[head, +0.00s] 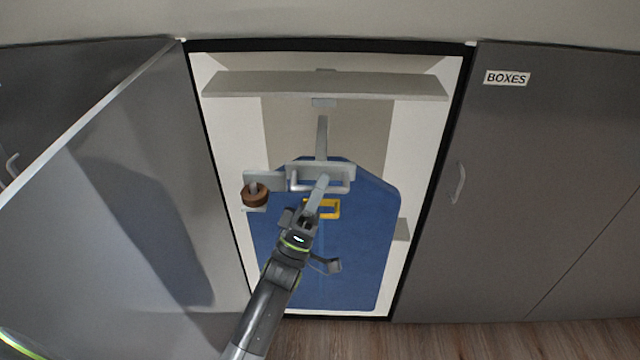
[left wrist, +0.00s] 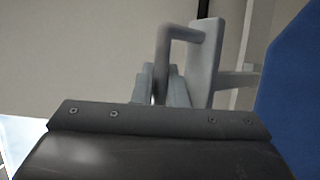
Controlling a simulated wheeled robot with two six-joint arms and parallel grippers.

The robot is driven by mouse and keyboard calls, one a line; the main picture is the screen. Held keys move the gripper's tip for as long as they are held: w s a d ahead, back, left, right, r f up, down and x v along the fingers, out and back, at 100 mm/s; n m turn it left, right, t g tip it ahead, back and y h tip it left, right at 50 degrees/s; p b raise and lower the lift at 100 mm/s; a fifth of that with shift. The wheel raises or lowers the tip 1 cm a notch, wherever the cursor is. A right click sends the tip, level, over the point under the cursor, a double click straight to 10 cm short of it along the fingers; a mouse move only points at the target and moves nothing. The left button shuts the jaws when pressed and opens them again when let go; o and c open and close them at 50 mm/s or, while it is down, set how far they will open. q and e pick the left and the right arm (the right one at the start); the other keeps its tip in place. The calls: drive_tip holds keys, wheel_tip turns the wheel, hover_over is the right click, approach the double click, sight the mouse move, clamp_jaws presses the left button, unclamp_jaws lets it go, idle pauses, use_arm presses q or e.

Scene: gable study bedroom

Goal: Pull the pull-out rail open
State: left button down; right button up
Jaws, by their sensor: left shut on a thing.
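The pull-out rail (head: 322,138) is a grey bar running forward inside the open cupboard. A grey front plate (head: 318,171) with a bar handle (head: 297,184) is at its near end. The handle also shows in the left wrist view (left wrist: 180,33), beside its upright plate (left wrist: 204,65). My left gripper (head: 319,188) is shut on the handle; its fingers (left wrist: 162,82) close around the lower part of the bar. The exact contact is partly hidden by the fingers. My right gripper is not in view.
A blue hanging item (head: 350,250) with a yellow piece (head: 329,209) fills the middle of the cupboard. A round brown object (head: 255,196) sits left of the rail. A shelf (head: 330,86) is above. An open door (head: 120,200) stands left; a closed door labelled BOXES (head: 508,78) is right.

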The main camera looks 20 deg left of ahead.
use_arm(q)
drive_tip(key=shift+f, duration=0.3)
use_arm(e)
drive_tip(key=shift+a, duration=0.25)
use_arm(q)
drive_tip(key=c, duration=1.5)
unclamp_jaws()
drive_tip(key=shift+w+a, duration=0.1)
drive_tip(key=shift+w, duration=0.1)
drive_tip(key=shift+o, duration=0.2)
drive_tip(key=shift+r, duration=0.1)
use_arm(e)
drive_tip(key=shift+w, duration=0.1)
